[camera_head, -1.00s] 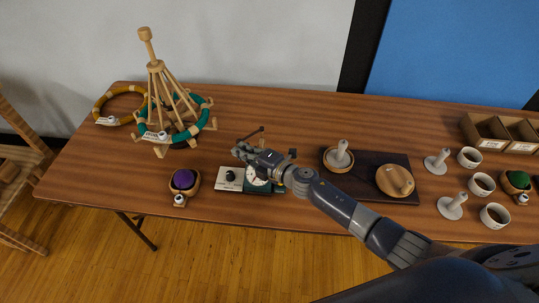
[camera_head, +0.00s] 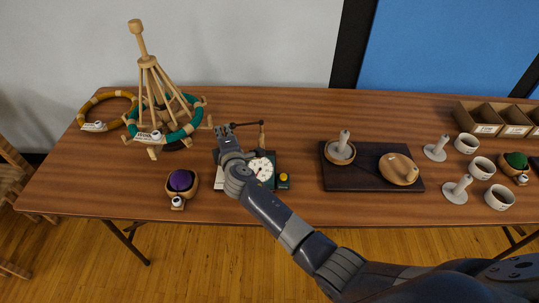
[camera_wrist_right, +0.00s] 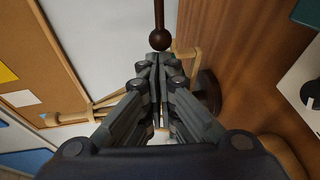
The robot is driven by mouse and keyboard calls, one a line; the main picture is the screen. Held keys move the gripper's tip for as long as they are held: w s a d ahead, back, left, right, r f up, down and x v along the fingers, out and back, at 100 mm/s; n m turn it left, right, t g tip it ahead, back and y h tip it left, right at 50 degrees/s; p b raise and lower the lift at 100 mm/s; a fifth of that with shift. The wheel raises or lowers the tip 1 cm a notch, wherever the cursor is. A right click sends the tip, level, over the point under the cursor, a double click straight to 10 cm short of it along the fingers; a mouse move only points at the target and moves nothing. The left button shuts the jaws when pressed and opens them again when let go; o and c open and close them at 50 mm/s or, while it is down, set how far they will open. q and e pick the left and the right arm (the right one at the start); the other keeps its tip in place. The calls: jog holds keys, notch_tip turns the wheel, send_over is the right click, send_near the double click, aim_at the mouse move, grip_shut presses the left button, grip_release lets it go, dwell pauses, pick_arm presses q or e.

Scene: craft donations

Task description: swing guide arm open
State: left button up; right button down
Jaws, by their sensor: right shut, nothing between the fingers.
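The guide arm (camera_head: 245,124) is a thin dark rod with a small ball at its end. It reaches out to the left from the top of a short wooden post at the back of a small device with a white dial (camera_head: 261,168). My right gripper (camera_head: 223,129) is shut and empty, pointing away from me at the rod's left end. In the right wrist view the rod's brown ball (camera_wrist_right: 160,39) is just beyond the shut fingertips (camera_wrist_right: 158,62); I cannot tell whether they touch. My forearm hides the device's left part. My left gripper is not in view.
A wooden yarn swift (camera_head: 150,82) with a teal ring stands to the left. A bowl with a purple ball (camera_head: 180,182) is near the front edge. A dark board (camera_head: 350,181) with wooden pieces lies to the right; several cups and pegs are further right.

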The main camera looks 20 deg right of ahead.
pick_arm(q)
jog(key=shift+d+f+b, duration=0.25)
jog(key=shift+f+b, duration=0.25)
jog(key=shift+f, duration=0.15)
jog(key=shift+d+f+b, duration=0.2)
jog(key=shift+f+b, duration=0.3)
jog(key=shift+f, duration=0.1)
pick_arm(e)
jog(key=shift+w+d, duration=0.25)
jog(key=shift+w, duration=0.6)
jog(key=shift+w+d, duration=0.2)
jog(key=shift+w, duration=0.6)
